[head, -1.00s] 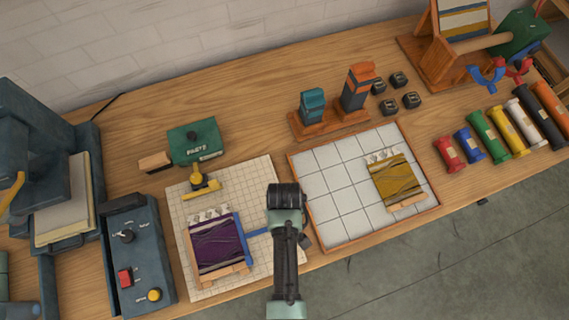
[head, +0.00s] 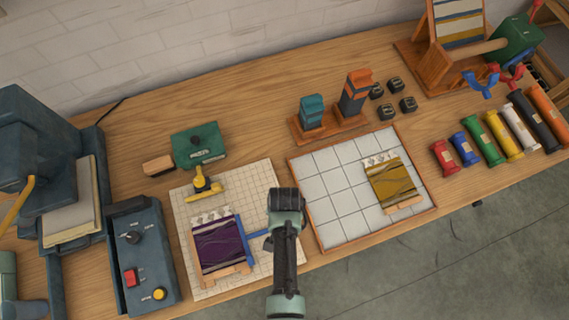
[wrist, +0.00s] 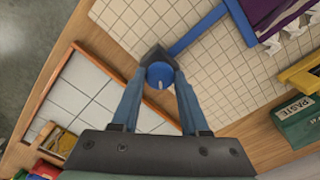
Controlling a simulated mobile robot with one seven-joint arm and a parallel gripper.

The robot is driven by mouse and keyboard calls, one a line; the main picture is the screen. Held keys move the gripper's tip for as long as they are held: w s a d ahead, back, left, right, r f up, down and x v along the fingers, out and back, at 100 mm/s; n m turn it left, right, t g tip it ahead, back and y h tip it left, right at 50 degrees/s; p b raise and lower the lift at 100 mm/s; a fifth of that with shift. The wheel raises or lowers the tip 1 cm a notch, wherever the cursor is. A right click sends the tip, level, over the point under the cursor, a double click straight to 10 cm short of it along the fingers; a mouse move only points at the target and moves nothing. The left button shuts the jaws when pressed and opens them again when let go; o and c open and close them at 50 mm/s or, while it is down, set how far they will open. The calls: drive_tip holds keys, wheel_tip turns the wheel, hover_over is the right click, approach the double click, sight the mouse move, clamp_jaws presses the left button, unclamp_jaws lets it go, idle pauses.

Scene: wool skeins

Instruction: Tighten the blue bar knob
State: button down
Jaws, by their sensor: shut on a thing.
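The blue bar knob (wrist: 160,75) shows in the wrist view between the fingertips of my gripper (wrist: 159,68), which is shut on it. The knob carries a small pale mark. The blue bar (wrist: 198,30) runs from near the knob along the gridded board (wrist: 222,68) to the purple woven piece (wrist: 283,12). In the head view part of the blue bar (head: 257,234) shows beside the purple piece (head: 218,245). My arm hides the knob and my fingertips there.
A framed tile tray (head: 318,212) with a mustard woven piece lies just right of my arm. A yellow clamp (head: 205,185) and green paste box (head: 198,146) are behind. A control box (head: 142,262) stands left. Several coloured rolls (head: 480,140) lie right.

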drive_tip(key=shift+w+m, duration=0.1)
drive_tip(key=shift+m, duration=1.4)
drive_tip(key=shift+c, duration=2.1)
unclamp_jaws()
drive_tip(key=shift+r, duration=0.1)
wheel_tip(320, 180, up, 13)
